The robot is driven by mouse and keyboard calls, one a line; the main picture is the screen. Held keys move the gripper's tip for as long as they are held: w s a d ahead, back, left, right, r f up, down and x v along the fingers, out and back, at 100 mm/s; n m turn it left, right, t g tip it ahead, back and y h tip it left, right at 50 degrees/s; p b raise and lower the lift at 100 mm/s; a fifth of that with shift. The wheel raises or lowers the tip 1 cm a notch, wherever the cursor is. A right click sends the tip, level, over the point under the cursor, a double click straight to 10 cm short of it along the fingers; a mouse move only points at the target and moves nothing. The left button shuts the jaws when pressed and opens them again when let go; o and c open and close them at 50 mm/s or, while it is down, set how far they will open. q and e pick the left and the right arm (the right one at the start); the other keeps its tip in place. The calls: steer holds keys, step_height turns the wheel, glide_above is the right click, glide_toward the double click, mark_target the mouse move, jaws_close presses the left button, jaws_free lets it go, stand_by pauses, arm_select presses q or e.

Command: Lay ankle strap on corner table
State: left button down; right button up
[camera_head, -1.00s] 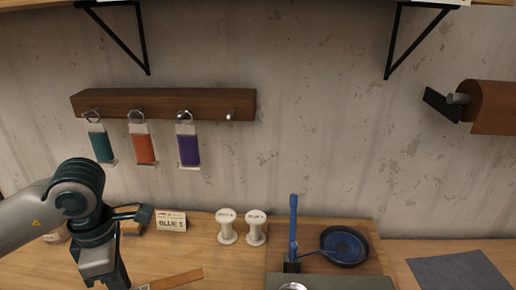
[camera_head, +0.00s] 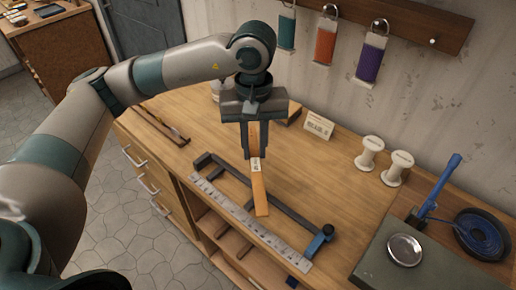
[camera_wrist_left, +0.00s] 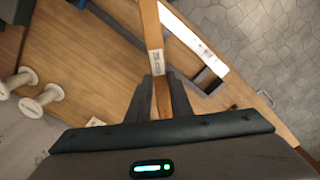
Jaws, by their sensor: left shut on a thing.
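My left gripper (camera_head: 256,152) is shut on a tan leather strap (camera_head: 260,192), which looks like the ankle strap. The strap hangs down from the fingers over the workbench and carries a small white label. In the left wrist view the strap (camera_wrist_left: 152,28) runs up out of the picture from between the fingers (camera_wrist_left: 160,82). A brown wooden table (camera_head: 62,46) at the far upper left, partly cut off, may be the corner table. Several small items lie on it. My right gripper is not in view.
The workbench (camera_head: 190,105) holds a metal ruler (camera_head: 248,222) beside a dark bar frame, white spools (camera_head: 370,152), a card sign (camera_head: 318,126), a blue-handled tool and a coiled blue cord (camera_head: 482,236). Grey stone floor (camera_head: 120,225) is open at the left.

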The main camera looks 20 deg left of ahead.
arm_select(q)
steer(key=m, duration=0.2)
steer(key=a+m, duration=0.1)
steer(key=m, duration=0.2)
steer(key=shift+w+a+m, duration=0.25)
steer(key=shift+w+m, duration=0.05)
steer(key=shift+w, duration=0.1)
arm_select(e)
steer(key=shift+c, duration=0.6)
arm_select(q)
steer(key=shift+s, duration=0.1)
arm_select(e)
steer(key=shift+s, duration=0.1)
